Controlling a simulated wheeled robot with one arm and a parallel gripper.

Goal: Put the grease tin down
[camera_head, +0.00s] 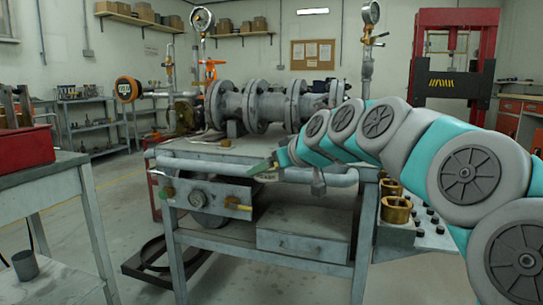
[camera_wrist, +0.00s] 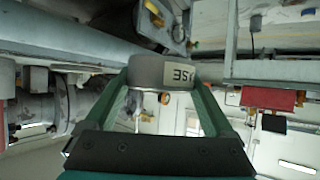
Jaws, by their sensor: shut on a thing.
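The grease tin (camera_wrist: 152,70) is a short grey cylinder with a pale label bearing dark letters, partly visible, in the wrist view. My gripper (camera_wrist: 163,90) has its two green fingers closed on opposite sides of the tin, near the top centre of that view. In the head view my gripper (camera_head: 262,168) reaches left from the arm, in front of the workbench (camera_head: 205,157) and around the height of its top. I cannot make out the tin there. Whether anything lies directly under the tin cannot be told.
A flanged pipe assembly (camera_head: 262,107) fills the back of the workbench. A side table (camera_head: 50,172) at left carries a red bin (camera_head: 25,150). Brass fittings (camera_head: 396,209) stand at right, near my arm.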

